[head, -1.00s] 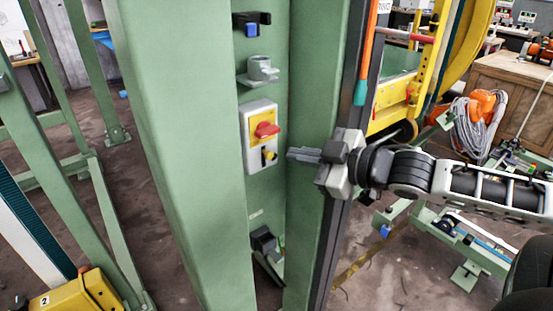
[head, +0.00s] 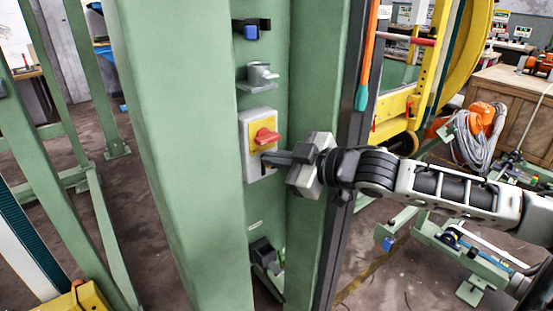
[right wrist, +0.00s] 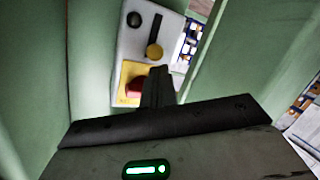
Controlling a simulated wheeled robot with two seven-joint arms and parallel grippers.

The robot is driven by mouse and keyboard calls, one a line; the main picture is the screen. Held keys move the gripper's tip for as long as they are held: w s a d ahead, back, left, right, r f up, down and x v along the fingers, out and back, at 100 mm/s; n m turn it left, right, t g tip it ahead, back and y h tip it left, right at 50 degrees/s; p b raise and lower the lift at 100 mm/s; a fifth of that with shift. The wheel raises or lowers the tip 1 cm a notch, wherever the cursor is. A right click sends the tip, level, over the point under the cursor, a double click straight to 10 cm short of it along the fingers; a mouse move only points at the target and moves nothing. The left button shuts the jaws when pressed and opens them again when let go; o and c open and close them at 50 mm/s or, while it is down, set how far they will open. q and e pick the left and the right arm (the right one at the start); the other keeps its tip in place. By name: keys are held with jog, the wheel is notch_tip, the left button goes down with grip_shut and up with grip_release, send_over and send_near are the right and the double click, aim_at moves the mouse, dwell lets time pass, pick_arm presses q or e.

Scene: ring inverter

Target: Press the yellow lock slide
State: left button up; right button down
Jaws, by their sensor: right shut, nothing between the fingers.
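A grey switch box (head: 258,121) with a yellow plate and a red rotary handle (head: 266,137) is mounted on the green column. In the head view the yellow lock slide, below the handle, is hidden behind my right fingertips. In the right wrist view a round yellow part (right wrist: 154,51), which looks like the slide, shows just beyond the fingertips, beside the yellow plate and red handle (right wrist: 137,88). My right gripper (head: 267,159) is shut and empty, its tips at the lower part of the box. I cannot tell whether they touch the slide. My left gripper is out of view.
The box sits in a recess between two green column faces (head: 178,160). A grey cup on a bracket (head: 261,76) is above it, and a black clamp (head: 262,247) is below. An orange-and-teal rod (head: 367,60) hangs at the right.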

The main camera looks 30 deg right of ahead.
aim_at(255, 171)
notch_tip(255, 171, down, 3)
jog(key=shift+f+b, duration=0.1)
jog(key=shift+b, duration=0.35)
jog(key=shift+f, duration=0.3)
